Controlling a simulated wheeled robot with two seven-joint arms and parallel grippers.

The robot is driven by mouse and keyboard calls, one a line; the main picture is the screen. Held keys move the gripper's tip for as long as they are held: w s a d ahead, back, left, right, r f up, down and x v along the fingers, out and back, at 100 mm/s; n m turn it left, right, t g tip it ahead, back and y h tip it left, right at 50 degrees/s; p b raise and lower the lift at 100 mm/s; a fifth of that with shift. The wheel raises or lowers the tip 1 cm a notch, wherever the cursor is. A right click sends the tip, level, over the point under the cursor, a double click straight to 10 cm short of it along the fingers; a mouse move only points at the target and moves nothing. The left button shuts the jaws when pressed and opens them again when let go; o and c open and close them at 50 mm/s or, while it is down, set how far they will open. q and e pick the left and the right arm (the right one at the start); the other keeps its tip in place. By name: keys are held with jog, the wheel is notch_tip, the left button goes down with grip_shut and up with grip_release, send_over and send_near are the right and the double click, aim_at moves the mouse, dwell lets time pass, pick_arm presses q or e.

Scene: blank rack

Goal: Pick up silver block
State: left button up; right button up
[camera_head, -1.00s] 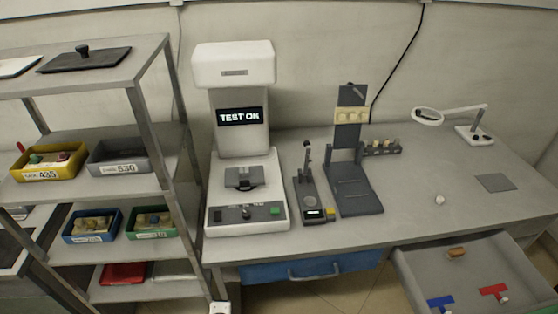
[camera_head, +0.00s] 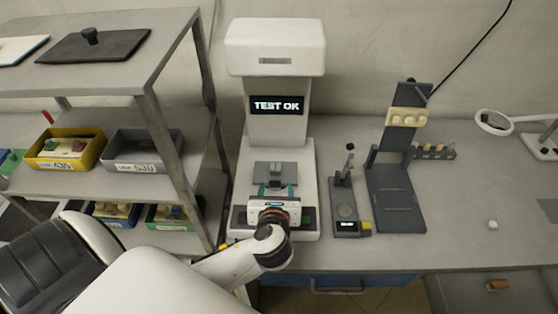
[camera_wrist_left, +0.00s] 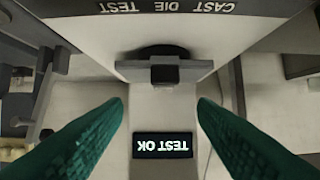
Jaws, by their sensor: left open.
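The white test machine (camera_head: 278,120) shows TEST OK on its screen. A grey fixture (camera_head: 288,171) sits on its platform, with a small grey block shape (camera_head: 274,175) at its middle. I take this for the silver block, but it is too small to be sure. My left gripper (camera_head: 276,189) has teal fingers, open and empty, at the fixture's front edge. In the left wrist view the picture is upside down. The open fingers (camera_wrist_left: 160,100) point toward a dark grey block-like piece (camera_wrist_left: 164,73) at a black disc, apart from it. My right gripper is out of view.
A metal shelf (camera_head: 150,105) with labelled bins stands at left, close to my left arm. Right of the machine are a small device (camera_head: 345,210) and a dark stand (camera_head: 397,205). The bench (camera_head: 450,225) is mostly clear at right, with an open drawer below.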

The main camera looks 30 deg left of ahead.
aim_at(275, 169)
pick_arm(q)
jog(key=x, duration=0.4)
jog(key=shift+w+a+f, duration=0.1)
jog(key=shift+w+a, duration=0.15)
jog(key=shift+w, duration=0.05)
jog(key=x, duration=0.3)
jog(key=p+x, duration=0.1)
jog(key=shift+w+a, duration=0.25)
jog(key=shift+a, duration=0.15)
jog(key=shift+w+a, duration=0.1)
jog(key=shift+w, duration=0.15)
jog(key=shift+f, duration=0.1)
jog(key=c, duration=0.9)
jog(key=shift+c, duration=1.2)
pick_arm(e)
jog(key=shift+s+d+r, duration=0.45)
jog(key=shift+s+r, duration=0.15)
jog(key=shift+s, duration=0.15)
